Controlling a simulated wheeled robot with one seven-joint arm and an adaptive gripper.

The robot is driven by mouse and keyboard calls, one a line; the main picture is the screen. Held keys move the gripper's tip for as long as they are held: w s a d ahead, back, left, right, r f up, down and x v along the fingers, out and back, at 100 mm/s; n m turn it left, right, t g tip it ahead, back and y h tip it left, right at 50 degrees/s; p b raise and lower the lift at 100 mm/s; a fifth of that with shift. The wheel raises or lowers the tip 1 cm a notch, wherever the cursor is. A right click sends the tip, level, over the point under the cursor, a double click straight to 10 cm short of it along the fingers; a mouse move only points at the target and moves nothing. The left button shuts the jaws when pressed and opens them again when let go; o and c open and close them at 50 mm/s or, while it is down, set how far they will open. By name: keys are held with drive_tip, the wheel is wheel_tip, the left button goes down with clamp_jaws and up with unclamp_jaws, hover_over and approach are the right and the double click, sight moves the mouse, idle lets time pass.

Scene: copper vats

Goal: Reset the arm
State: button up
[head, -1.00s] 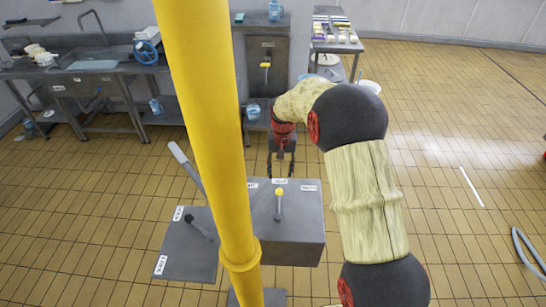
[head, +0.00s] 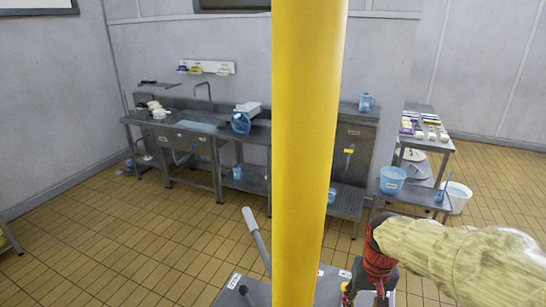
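My arm, in a pale cover with red and dark joints, comes in from the right edge of the head view and bends down at its wrist. My gripper (head: 370,297) is at the bottom edge, over or in front of the grey control box (head: 330,288). Its fingers look apart, with nothing seen between them, though the tips are cut off by the frame. The box is mostly hidden by the yellow pole and the frame edge. A grey lever (head: 256,238) stands tilted left of the pole.
A yellow pole (head: 308,150) rises close in front of me. Behind are a steel sink counter (head: 195,133), a side table (head: 428,141) with small items, and blue (head: 392,180) and white (head: 458,197) buckets. The tiled floor at left (head: 110,235) is clear.

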drive_tip(key=s+a+r+t+b, duration=0.1)
drive_tip(key=s+t+b, duration=0.1)
drive_tip(key=s+b, duration=0.2)
drive_tip(key=s+a+r+n+t+b, duration=0.1)
drive_tip(key=s+b, duration=0.4)
drive_tip(key=s, duration=0.5)
drive_tip(key=shift+s+a+r+t, duration=0.15)
drive_tip(key=shift+a+t, duration=0.55)
drive_tip(key=shift+t, duration=0.3)
idle(0.6)
